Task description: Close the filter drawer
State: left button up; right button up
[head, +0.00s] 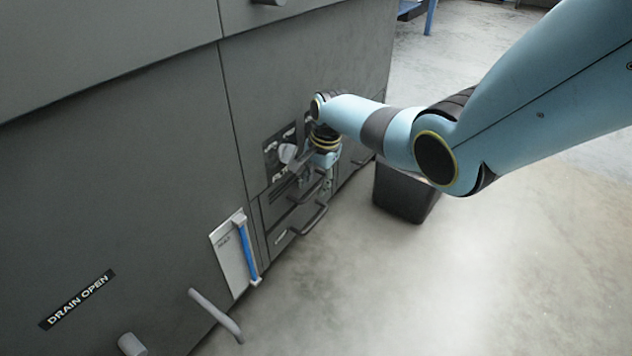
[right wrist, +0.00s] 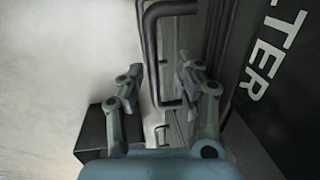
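The drawer fronts (head: 272,212) sit low in the dark grey cabinet, with bar handles, one lower handle (head: 310,218) showing clearly. My right gripper (head: 298,172) is at the upper handle, beside a partly covered label. In the right wrist view its two fingers (right wrist: 160,75) are spread, with a dark bar handle (right wrist: 150,55) showing between them. The fingers do not look closed on it; I cannot tell whether they touch it. A label panel reading "LTER" (right wrist: 268,58) is at the right. How far the drawer stands out is unclear. My left gripper is not in view.
A black bin (head: 402,195) stands on the floor to the right of the drawers.

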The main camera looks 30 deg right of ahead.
notch_tip(320, 180, up, 12)
jog(key=s, duration=0.2)
jog(key=shift+d, duration=0.45)
jog(key=shift+f, duration=0.15)
